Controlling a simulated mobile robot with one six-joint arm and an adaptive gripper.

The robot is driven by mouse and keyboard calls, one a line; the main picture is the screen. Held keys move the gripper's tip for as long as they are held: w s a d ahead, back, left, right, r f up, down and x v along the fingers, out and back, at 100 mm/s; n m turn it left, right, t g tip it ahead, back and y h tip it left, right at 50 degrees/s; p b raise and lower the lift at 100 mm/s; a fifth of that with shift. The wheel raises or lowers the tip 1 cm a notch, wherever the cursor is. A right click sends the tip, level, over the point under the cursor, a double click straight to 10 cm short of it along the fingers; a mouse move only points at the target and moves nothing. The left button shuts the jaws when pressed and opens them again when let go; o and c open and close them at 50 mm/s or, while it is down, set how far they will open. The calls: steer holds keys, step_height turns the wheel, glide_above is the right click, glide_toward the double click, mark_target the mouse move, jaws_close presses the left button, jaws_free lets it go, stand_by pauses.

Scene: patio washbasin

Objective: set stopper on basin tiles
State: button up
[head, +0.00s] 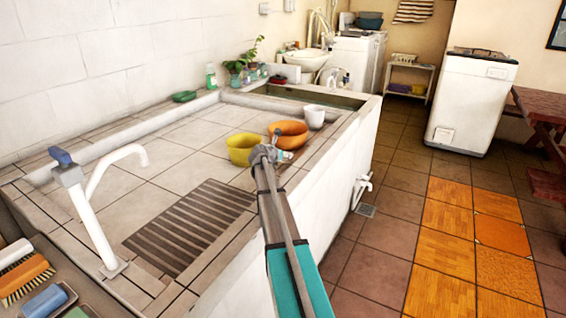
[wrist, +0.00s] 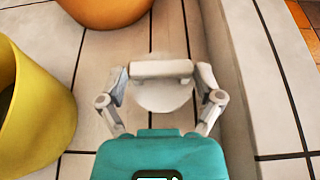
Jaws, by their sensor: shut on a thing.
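My gripper (head: 270,152) is over the front side of the tiled basin top, close to the yellow and orange bowls. In the wrist view my gripper (wrist: 162,82) is shut on a pale, whitish stopper (wrist: 163,97), which shows as a rounded piece between the fingers. The stopper is too small to make out clearly in the head view. The basin tiles (head: 150,188) are pale squares with dark joints, and tiles (wrist: 95,55) also lie below my gripper in the wrist view. I cannot tell whether the stopper touches them.
A yellow bowl (head: 242,149) and an orange bowl (head: 291,130) stand close beyond my gripper. A white cup (head: 314,117) is farther back. A slatted drain area (head: 190,228) and a white tap (head: 90,215) are at the near left. The left tiles are clear.

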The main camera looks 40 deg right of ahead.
steer(key=shift+f+b, duration=1.05)
steer(key=shift+f, duration=0.35)
steer(key=shift+f, duration=0.1)
steer(key=o, duration=0.9)
steer(key=shift+c, duration=0.2)
steer(key=shift+r, duration=0.25)
steer(key=p+v, duration=0.4)
steer(key=v, duration=0.6)
steer(key=shift+s+a, duration=0.15)
steer(key=shift+a, duration=0.1)
steer(key=shift+p+v, duration=0.35)
steer(key=shift+v, duration=0.45)
